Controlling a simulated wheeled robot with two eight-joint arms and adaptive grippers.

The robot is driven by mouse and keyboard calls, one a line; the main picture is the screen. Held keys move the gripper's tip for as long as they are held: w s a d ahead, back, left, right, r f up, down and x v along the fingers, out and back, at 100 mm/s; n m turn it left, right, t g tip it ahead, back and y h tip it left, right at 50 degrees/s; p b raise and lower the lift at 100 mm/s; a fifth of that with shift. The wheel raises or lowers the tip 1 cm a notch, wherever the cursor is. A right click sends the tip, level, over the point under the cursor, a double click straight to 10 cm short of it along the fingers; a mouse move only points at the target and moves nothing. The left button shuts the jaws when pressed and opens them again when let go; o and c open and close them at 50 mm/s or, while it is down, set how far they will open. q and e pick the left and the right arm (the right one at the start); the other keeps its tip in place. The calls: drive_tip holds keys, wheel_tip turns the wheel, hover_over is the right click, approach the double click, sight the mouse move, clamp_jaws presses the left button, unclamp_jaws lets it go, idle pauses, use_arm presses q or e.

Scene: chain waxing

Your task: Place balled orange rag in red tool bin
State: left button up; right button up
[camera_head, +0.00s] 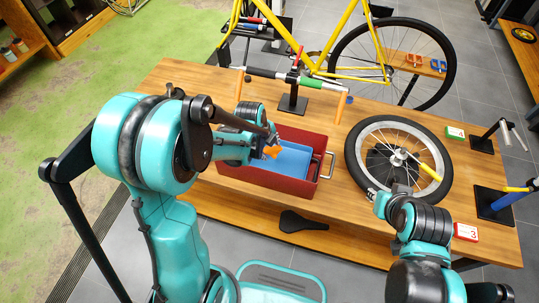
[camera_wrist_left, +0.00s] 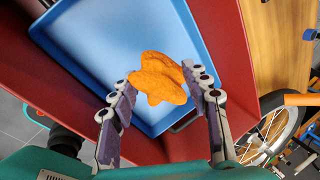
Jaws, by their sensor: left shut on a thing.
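The balled orange rag (camera_head: 272,151) is held in my left gripper (camera_head: 266,148) over the red tool bin (camera_head: 306,190). The left wrist view shows the rag (camera_wrist_left: 160,78) between the two fingertips of the gripper, above a blue tray (camera_wrist_left: 95,45) inside the bin. The blue tray (camera_head: 293,160) covers much of the bin's inside. The red wall of the bin (camera_wrist_left: 232,60) shows around the tray. My right gripper (camera_head: 392,193) is low by the near edge of the wheel, and its fingers are too small and dark to read.
The bin stands on a wooden workbench (camera_head: 215,95). A spoked wheel (camera_head: 398,118) lies to its right, and a black stand (camera_head: 292,102) with a bar rises behind it. A black saddle (camera_head: 302,222) lies below the front edge. A yellow bicycle (camera_head: 340,35) stands behind the bench.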

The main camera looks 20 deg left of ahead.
sight(270, 156)
use_arm(q)
wheel_tip(270, 156, down, 4)
drive_tip(key=shift+f+b, duration=0.1)
drive_tip(key=shift+b, duration=0.65)
drive_tip(key=shift+f+b, duration=0.45)
drive_tip(key=shift+b, duration=0.15)
drive_tip(key=o, duration=1.1)
